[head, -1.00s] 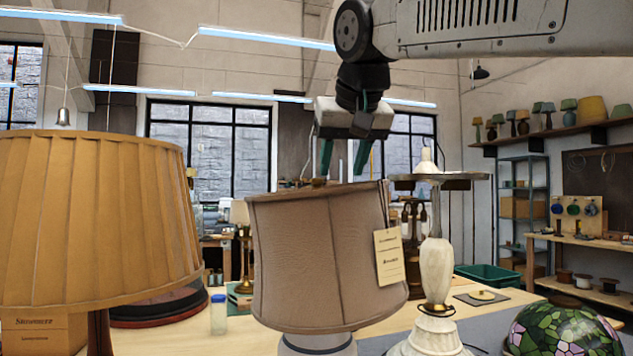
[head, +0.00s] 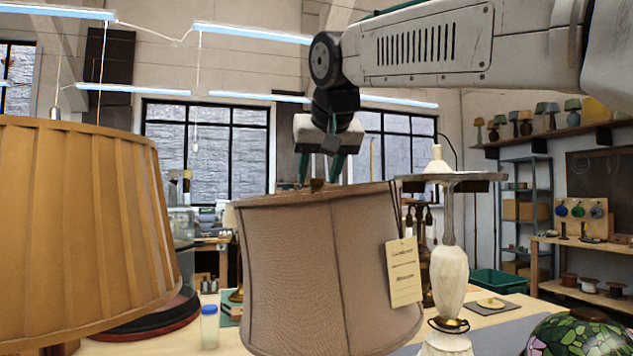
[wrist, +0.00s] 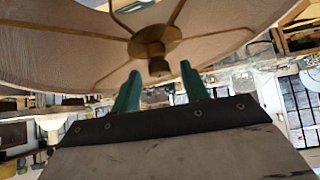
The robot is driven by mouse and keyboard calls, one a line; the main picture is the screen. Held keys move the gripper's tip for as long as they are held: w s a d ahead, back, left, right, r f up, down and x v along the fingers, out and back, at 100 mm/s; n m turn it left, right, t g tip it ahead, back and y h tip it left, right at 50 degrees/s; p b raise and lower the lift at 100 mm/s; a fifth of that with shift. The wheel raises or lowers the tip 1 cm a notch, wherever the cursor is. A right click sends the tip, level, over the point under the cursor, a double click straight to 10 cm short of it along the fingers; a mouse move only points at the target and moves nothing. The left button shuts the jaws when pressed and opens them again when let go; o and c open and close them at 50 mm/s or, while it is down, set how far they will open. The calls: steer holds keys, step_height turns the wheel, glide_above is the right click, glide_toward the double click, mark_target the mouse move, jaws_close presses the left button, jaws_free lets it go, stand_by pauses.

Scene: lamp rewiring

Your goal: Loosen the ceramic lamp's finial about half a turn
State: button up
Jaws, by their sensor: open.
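The ceramic lamp's brown fabric shade (head: 315,270) fills the middle of the head view, tilted, with a paper tag (head: 403,272) on its right side; its base is out of frame. The brass finial (head: 317,185) shows small at the top of the shade. In the wrist view, the finial (wrist: 158,67) sticks out from a brass hub with thin spokes. My gripper (head: 320,180) is open with green fingers just above the shade top. In the wrist view, my gripper (wrist: 160,76) has its fingertips on either side of the finial's line, not visibly touching it.
A pleated yellow shade (head: 80,230) stands close on the left. A white lamp (head: 448,275) with a flat metal top stands close on the right. A stained-glass shade (head: 580,335) is at the lower right. A capped jar (head: 209,325) stands on the bench between the shades.

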steer(key=shift+x, duration=1.3)
jaws_close()
steer(key=shift+d, duration=0.1)
steer(key=shift+n+g+y, duration=0.4)
steer(key=shift+n+y, duration=0.8)
steer(key=shift+n, duration=0.4)
